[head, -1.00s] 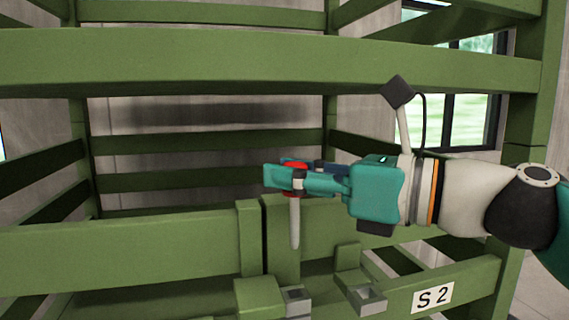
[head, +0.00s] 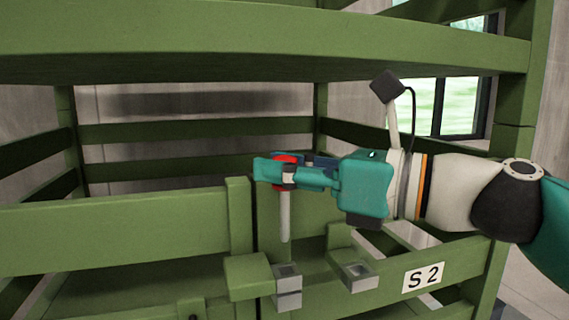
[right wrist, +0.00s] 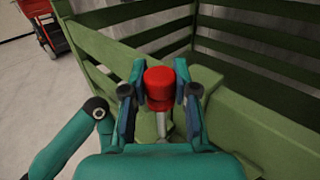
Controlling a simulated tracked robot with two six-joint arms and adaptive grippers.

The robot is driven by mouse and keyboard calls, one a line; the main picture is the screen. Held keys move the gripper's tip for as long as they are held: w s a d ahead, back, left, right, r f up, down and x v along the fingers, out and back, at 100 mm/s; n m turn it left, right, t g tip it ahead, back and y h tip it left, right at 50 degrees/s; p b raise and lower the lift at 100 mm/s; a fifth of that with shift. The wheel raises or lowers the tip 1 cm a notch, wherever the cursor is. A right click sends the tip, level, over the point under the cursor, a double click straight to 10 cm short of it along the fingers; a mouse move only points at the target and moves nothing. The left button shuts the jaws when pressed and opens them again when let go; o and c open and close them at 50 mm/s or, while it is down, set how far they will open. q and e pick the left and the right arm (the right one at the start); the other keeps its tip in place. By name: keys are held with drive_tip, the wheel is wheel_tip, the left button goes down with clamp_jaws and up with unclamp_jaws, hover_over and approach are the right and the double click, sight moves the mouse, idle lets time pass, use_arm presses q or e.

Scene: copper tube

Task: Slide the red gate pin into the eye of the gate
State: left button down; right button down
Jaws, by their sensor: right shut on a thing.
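The red gate pin has a red head (head: 287,160) and a pale grey shank (head: 284,218) that hangs about upright. In the right wrist view the red head (right wrist: 160,82) sits between the two fingers (right wrist: 160,92). The shank's lower end shows just above a grey square eye (head: 287,283) beside a green block on the gate, apart from it in the picture. A second grey square eye (head: 358,274) sits to the right on a green bracket. My left gripper is out of view.
Green rails (head: 110,230) and posts form a rack around the work spot. A thick rail (head: 260,52) crosses above the gripper. An "S 2" label (head: 423,277) is on the lower right rail. A red cart (right wrist: 45,35) stands away in the right wrist view.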

drive_tip(key=shift+s+d+f+b, duration=0.1)
drive_tip(key=shift+s+f+b, duration=0.1)
drive_tip(key=shift+f+b, duration=0.8)
drive_tip(key=shift+w+f, duration=0.1)
drive_tip(key=shift+f, duration=0.35)
drive_tip(key=shift+p, duration=0.5)
idle(0.6)
drive_tip(key=shift+f+b, duration=3.4)
drive_tip(key=shift+f, duration=0.6)
drive_tip(key=c, duration=0.8)
unclamp_jaws()
drive_tip(key=v, duration=1.2)
drive_tip(key=shift+f, duration=0.1)
